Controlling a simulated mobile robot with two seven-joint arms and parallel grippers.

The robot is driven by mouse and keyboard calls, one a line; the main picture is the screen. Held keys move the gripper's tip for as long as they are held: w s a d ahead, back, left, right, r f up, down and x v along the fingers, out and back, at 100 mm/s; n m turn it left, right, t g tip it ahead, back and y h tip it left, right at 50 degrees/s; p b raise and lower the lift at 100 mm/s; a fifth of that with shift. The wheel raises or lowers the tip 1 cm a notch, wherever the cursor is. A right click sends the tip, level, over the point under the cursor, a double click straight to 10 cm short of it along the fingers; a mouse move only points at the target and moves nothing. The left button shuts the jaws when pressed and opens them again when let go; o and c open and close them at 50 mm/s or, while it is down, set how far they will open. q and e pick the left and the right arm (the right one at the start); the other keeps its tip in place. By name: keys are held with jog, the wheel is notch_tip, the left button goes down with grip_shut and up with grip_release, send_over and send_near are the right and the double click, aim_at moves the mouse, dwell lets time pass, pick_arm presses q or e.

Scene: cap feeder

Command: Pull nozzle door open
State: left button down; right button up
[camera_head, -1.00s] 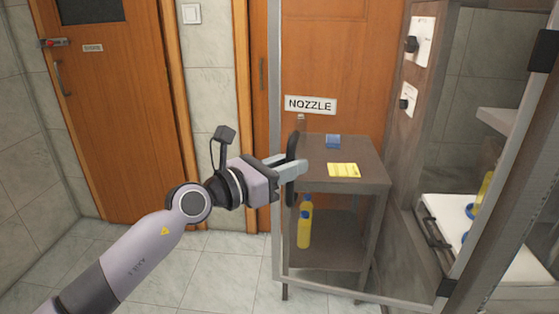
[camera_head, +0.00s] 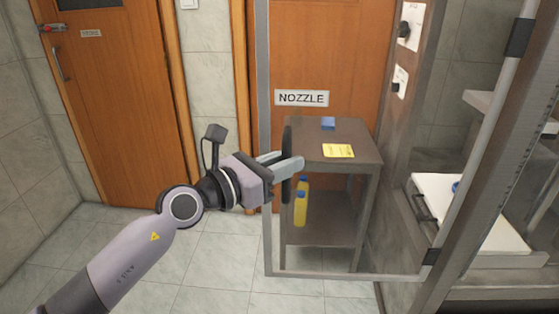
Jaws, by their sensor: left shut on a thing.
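The nozzle door is a clear panel in a grey metal frame (camera_head: 263,235), with a white NOZZLE label (camera_head: 302,98) on it. It stands swung out from the machine, hinged at the right. Its dark upright handle (camera_head: 287,150) is near the left edge of the frame. My left gripper (camera_head: 292,165) comes in from the left and is shut on the handle. My right gripper is not in view.
Seen through the door, a small brown table (camera_head: 362,152) holds a yellow pad (camera_head: 338,151) and a blue block (camera_head: 328,124), with yellow bottles (camera_head: 300,208) below. A white tray (camera_head: 470,215) is inside the machine. Tiled floor (camera_head: 215,280) is open in front.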

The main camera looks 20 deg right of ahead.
pick_arm(q)
jog(key=shift+s+d, duration=0.3)
jog(key=shift+s, duration=0.05)
jog(key=c, duration=1.3)
grip_release()
jog(key=shift+c, duration=0.2)
jog(key=shift+o, duration=1.2)
jog(key=shift+d, duration=0.2)
jog(key=shift+w+a, duration=0.15)
jog(key=shift+a, duration=0.15)
jog(key=v, duration=0.7)
